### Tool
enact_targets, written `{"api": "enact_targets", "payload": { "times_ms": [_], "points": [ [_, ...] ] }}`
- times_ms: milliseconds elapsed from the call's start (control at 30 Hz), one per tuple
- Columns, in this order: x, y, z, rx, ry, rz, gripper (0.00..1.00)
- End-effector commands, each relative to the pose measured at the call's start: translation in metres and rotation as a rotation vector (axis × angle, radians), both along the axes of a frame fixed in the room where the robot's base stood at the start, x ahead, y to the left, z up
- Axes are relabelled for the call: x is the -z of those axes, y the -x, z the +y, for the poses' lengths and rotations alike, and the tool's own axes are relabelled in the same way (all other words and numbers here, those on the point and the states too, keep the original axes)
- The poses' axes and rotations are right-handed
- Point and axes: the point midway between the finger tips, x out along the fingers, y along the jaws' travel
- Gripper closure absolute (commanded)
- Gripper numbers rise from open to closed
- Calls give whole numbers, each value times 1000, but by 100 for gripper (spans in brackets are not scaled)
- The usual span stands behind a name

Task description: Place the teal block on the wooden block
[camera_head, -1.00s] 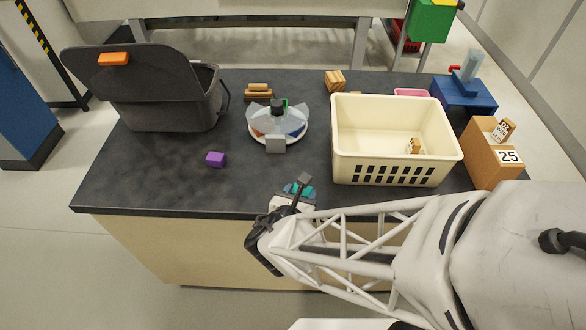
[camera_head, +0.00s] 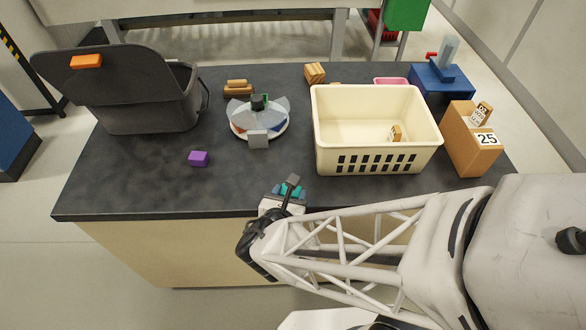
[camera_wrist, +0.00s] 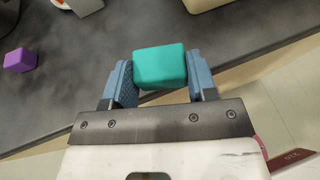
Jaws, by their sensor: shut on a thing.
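The teal block (camera_wrist: 160,66) is held between the two blue-grey fingers of my gripper (camera_wrist: 160,72) in the wrist view. In the head view the teal block (camera_head: 291,190) shows only partly, at my gripper over the table's front edge. A light wooden block (camera_head: 315,73) with dark stripes stands at the back of the table, behind the cream crate. A small wooden block (camera_head: 395,133) shows inside the crate, and stacked wooden pieces (camera_head: 238,89) lie at the back left. I cannot tell which one the task means. The teal block is apart from all of them.
The cream crate (camera_head: 375,162) fills the middle right of the dark table (camera_head: 130,185). A round white tray (camera_head: 240,128) with clear flaps and a purple block (camera_head: 199,158) are left of it. A dark bin (camera_head: 150,105) stands far left, a cardboard box (camera_head: 470,150) right. The front left is clear.

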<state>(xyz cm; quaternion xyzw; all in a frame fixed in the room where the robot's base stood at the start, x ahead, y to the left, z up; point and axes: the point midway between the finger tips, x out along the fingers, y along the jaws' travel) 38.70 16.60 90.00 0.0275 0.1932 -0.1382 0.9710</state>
Motion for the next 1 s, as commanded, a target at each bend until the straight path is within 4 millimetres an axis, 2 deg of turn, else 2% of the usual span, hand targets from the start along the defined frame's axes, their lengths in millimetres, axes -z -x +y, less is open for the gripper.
{"api": "enact_targets", "payload": {
  "times_ms": [267,467,667,1000],
  "points": [
    [-2,-3,1,5,0,-1,71],
    [-10,-14,4,26,1,-4,71],
    [-23,-35,9,65,3,-7,71],
    [-49,-82,17,145,4,-15,71]
  ]
}}
